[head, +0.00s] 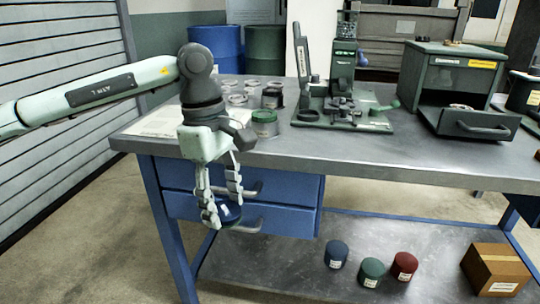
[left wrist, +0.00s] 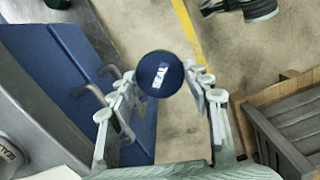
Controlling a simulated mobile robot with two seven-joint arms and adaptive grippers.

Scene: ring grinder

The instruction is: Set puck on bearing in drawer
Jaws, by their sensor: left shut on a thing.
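My left gripper (head: 222,203) points down in front of the workbench's blue drawers. It is shut on a dark blue round puck (head: 230,212) with a white label. The puck also shows between the fingertips in the left wrist view (left wrist: 158,70), label facing the camera. On the bench at the right stands a green cabinet (head: 446,62) with its drawer (head: 484,126) pulled out. A small round metal piece, possibly the bearing (head: 461,106), shows inside the drawer; its lower part is hidden by the drawer front. My right gripper is not in view.
A grinder-like machine (head: 342,82) on a green base stands mid-bench. Blue, green and red cans (head: 404,265) and a cardboard box (head: 495,268) are on the lower shelf. The bench's front strip is clear.

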